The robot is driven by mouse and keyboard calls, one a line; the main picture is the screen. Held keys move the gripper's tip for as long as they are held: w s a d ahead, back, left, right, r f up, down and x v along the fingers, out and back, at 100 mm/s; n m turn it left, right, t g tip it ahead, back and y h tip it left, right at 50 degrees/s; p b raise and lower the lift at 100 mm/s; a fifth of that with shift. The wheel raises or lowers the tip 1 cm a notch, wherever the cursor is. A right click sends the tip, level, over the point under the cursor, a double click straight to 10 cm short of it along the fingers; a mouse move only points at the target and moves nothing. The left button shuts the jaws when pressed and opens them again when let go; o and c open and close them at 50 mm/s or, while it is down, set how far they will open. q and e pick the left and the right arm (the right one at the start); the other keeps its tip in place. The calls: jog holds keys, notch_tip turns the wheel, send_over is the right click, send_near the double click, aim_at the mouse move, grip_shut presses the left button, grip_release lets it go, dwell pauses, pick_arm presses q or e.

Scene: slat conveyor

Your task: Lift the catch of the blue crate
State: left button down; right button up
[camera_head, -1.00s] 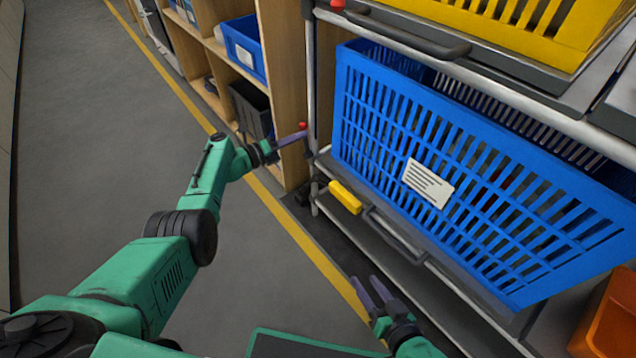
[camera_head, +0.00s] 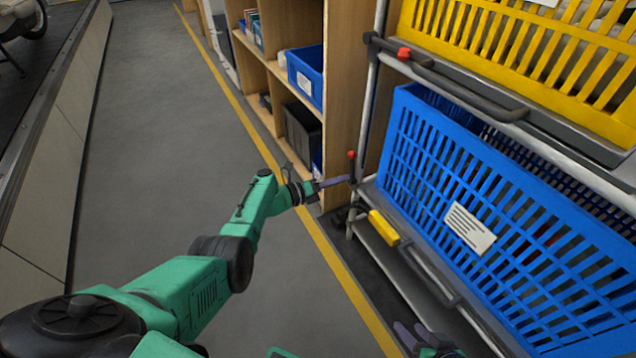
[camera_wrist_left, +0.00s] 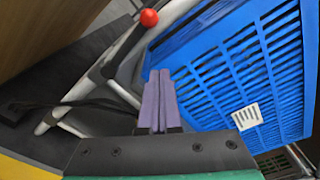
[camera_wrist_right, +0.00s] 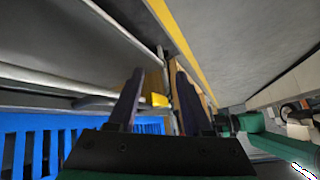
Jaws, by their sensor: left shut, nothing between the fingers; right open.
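The blue crate (camera_head: 402,150) sits on a rack shelf at the right of the head view. Its catch is a dark lever with a red knob (camera_head: 351,154) by the rack post at the crate's left end. The red knob (camera_wrist_left: 149,17) also shows in the left wrist view, with the lever running down and left from it. My left gripper (camera_head: 342,180) is shut and empty, its tips just below the knob; contact cannot be told. My right gripper (camera_head: 408,336) is open and empty at the bottom of the head view, low in front of the rack.
A yellow crate (camera_head: 480,45) sits on the shelf above, with its own red knob (camera_head: 404,54). A yellow grip (camera_head: 383,228) is on the lower rail. A wooden shelf unit (camera_head: 338,80) stands left of the rack. The grey floor (camera_head: 150,150) at left is clear.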

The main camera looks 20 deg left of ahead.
pick_arm(q)
jog(key=p+v, duration=0.3)
jog(key=v, duration=0.4)
pick_arm(e)
jog(key=s+d+r+g+h, duration=0.3)
jog(key=s+d+r+g, duration=0.1)
jog(key=d, duration=0.4)
jog(key=shift+s+d+r+g, duration=0.15)
jog(key=shift+s+r+g, duration=0.15)
jog(key=shift+s+r, duration=0.5)
jog(key=shift+w+r, duration=0.1)
jog(key=shift+w, duration=0.1)
